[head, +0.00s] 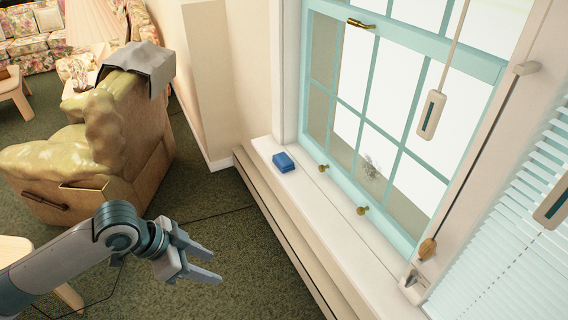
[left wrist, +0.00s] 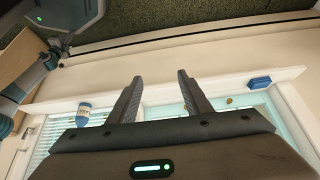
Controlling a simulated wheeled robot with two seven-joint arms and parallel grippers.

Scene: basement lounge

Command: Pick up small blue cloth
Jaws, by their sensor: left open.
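The small blue cloth (head: 283,162) looks like a folded blue block lying on the white window sill, near the sill's far end in the head view. It also shows at the right in the left wrist view (left wrist: 259,83). My left gripper (head: 214,263) is open and empty, over the carpet to the left of the sill and nearer than the cloth. Its two fingers (left wrist: 157,78) show apart in the left wrist view, with nothing between them. The cloth lies to the right of the fingers there. My right gripper does not show in the head view.
The window sill (head: 305,205) runs along the teal-framed window (head: 375,120). A recliner (head: 110,150) with a grey cloth (head: 140,66) on its back stands at the left. Green carpet (head: 215,210) lies open between them. Blinds (head: 520,215) hang at the right.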

